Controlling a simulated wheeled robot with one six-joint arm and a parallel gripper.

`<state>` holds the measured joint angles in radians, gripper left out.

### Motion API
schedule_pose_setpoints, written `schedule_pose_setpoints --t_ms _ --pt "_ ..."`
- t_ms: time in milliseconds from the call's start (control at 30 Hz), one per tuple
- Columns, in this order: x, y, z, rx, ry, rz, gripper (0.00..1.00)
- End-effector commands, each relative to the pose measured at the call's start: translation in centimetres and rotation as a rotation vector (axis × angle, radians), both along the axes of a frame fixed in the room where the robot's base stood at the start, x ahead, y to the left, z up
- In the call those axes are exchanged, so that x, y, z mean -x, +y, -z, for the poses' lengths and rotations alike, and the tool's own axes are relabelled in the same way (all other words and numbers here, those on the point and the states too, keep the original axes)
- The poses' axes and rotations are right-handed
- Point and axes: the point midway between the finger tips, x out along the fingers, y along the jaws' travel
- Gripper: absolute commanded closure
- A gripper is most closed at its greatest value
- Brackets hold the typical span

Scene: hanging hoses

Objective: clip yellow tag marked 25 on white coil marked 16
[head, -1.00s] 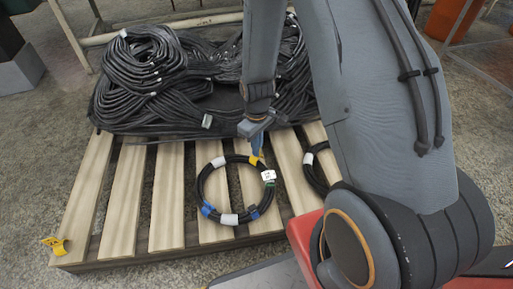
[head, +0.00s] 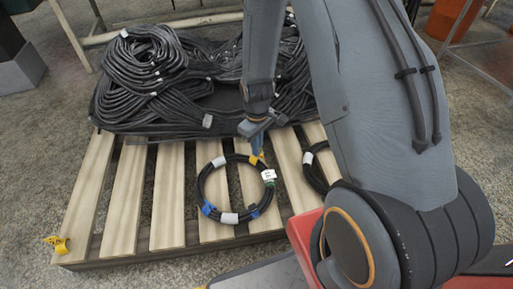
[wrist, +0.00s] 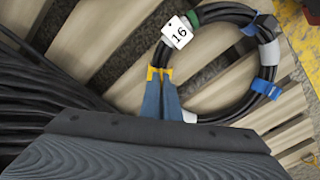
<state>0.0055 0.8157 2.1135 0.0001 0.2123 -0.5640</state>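The black coil (head: 201,187) lies on the pallet slats with a white tag marked 16 (head: 269,175) on its right side. White, blue and green bands wrap it. In the wrist view the coil (wrist: 213,116) curves around to the right of my fingers, and the tag (wrist: 177,33) reads 16. My gripper (head: 256,151) is at the coil's far side, its blue fingers close together. A small yellow piece (wrist: 159,73) is at the fingertips, over the coil's edge, apparently the yellow tag, seen edge-on. Its number cannot be read. Whether it is around the coil cannot be told.
Another black coil (head: 316,168) lies to the right, partly behind my arm. A large heap of dark hoses (head: 150,75) covers the pallet's back. Another yellow tag-like piece (head: 59,244) is at the pallet's front left corner. The slats left of the coil are clear.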

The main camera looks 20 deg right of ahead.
Motion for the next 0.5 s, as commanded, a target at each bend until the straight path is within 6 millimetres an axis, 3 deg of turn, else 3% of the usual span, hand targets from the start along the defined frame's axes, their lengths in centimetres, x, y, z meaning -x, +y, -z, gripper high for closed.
schedule_pose_setpoints --t_ms 500 --pt "0.0 0.0 1.0 0.000 0.000 0.000 1.00"
